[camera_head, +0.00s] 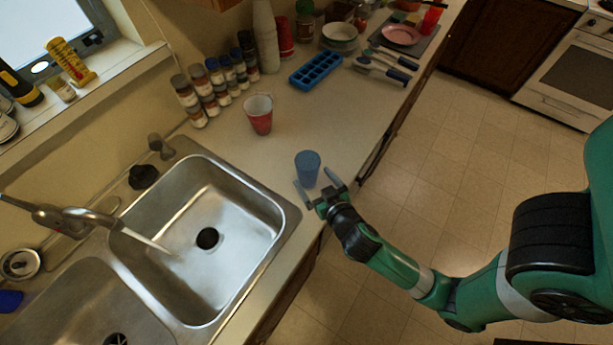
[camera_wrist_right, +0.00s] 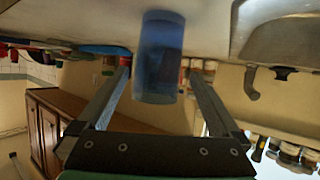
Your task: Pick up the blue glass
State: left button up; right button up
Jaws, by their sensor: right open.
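The blue glass (camera_head: 308,168) stands upright on the counter (camera_head: 345,118), near its front edge and right of the sink. My right gripper (camera_head: 320,189) is open in the head view, with one finger at each side of the glass's near side. In the right wrist view, the glass (camera_wrist_right: 160,58) lies between and just beyond the two open fingers (camera_wrist_right: 160,75). I cannot tell whether either finger touches it. My left gripper is in neither view.
A red cup (camera_head: 259,114) stands behind the glass. The steel sink (camera_head: 207,201) is to the left. A blue ice tray (camera_head: 316,69), several spice jars (camera_head: 208,88) and utensils (camera_head: 383,68) lie farther back. Bare counter surrounds the glass.

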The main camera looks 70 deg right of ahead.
aim_at(303, 163)
jog(key=shift+r+x, duration=0.1)
jog(key=shift+x, duration=0.85)
jog(key=shift+r+x, duration=0.15)
jog(key=shift+x, duration=0.8)
jog(key=x, duration=0.4)
jog(key=shift+w+d, duration=0.15)
jog(key=shift+d, duration=0.15)
jog(key=c, duration=1.4)
jog(key=shift+o, duration=0.2)
jog(key=shift+r, duration=0.1)
